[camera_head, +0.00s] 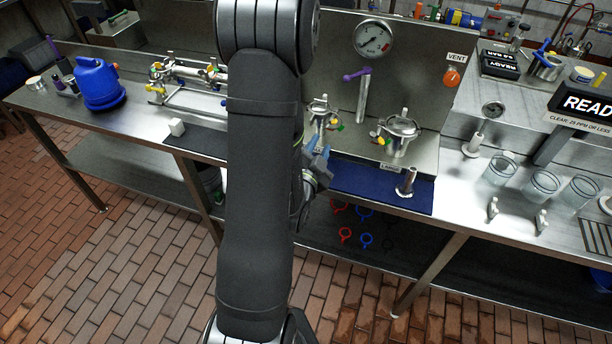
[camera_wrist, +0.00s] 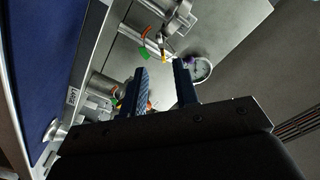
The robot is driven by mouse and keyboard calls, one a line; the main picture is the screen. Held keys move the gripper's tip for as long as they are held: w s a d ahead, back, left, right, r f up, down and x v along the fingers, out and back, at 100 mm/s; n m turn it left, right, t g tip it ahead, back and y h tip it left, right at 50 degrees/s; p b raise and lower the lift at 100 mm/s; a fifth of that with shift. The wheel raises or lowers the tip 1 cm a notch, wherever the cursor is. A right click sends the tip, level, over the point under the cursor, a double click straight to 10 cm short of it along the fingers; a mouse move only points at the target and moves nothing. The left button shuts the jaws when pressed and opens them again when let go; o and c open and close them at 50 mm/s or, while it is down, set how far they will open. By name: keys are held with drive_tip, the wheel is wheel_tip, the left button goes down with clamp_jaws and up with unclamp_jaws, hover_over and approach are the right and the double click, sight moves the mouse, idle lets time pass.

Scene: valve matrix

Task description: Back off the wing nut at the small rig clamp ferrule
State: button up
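My gripper (camera_wrist: 160,66) is open, its two fingers apart with nothing seen held between them. In the head view my gripper (camera_head: 318,158) is low beside the smaller steel vessel (camera_head: 321,108), partly hidden by my arm. That vessel has a clamped lid with small coloured parts around it. In the wrist view a steel fitting (camera_wrist: 177,20) with orange, green and yellow parts lies beyond the fingertips. The wing nut is too small to make out for sure. A larger clamped vessel (camera_head: 398,132) stands to the right, with a small label in front.
A blue mat (camera_head: 375,188) lies in front of the vessels, with a steel post (camera_head: 406,183) on it. A back panel carries a pressure gauge (camera_head: 373,38), a purple-handled valve (camera_head: 357,75) and an orange vent knob (camera_head: 452,77). Glass beakers (camera_head: 540,185) stand at right.

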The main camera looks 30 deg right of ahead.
drive_tip(key=w+d+n, duration=0.1)
drive_tip(key=n, duration=0.3)
drive_tip(key=w+d+n, duration=0.2)
drive_tip(key=n, duration=0.3)
drive_tip(key=w+d+n, duration=0.2)
drive_tip(key=n, duration=0.2)
drive_tip(key=shift+r+n, duration=0.2)
drive_tip(key=shift+n, duration=0.2)
approach(329, 126)
drive_tip(key=v, duration=0.9)
drive_tip(key=shift+n, duration=0.3)
idle(1.1)
